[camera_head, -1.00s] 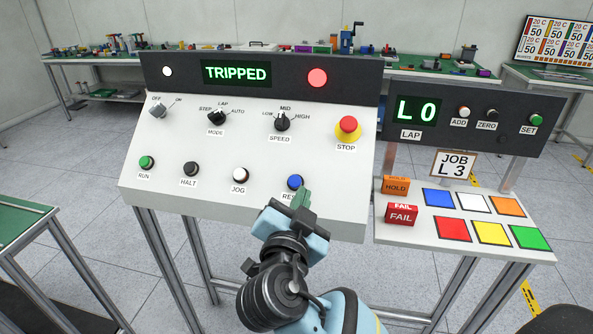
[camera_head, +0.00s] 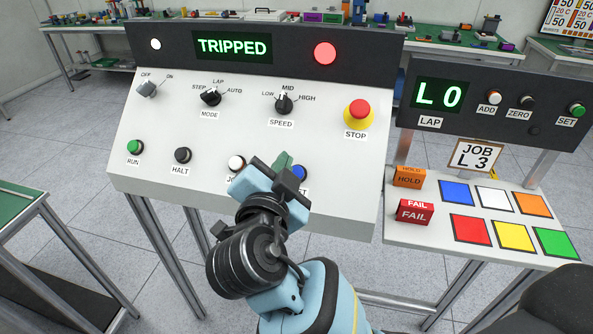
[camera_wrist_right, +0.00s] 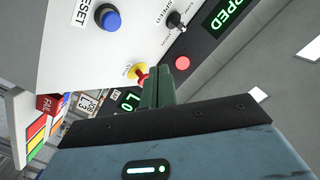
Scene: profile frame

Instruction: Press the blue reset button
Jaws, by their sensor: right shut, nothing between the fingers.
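The blue reset button (camera_head: 299,173) sits in the bottom row of the white sloped panel (camera_head: 330,205), at its right end, partly hidden behind my right gripper (camera_head: 284,162). My right gripper is shut and empty, its green fingertips just left of the button in the head view. In the right wrist view the blue button (camera_wrist_right: 109,18) shows whole, with its RESET label beside it, apart from the shut green fingers (camera_wrist_right: 157,84). The display (camera_head: 232,47) reads TRIPPED and a red lamp (camera_head: 325,53) is lit. My left gripper is not in view.
The white jog button (camera_head: 236,162) is close left of my gripper, its label partly covered. The red stop button (camera_head: 358,113) is above right. The job console (camera_head: 470,110) with coloured pads stands to the right. Halt (camera_head: 182,155) and run (camera_head: 134,147) buttons are further left.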

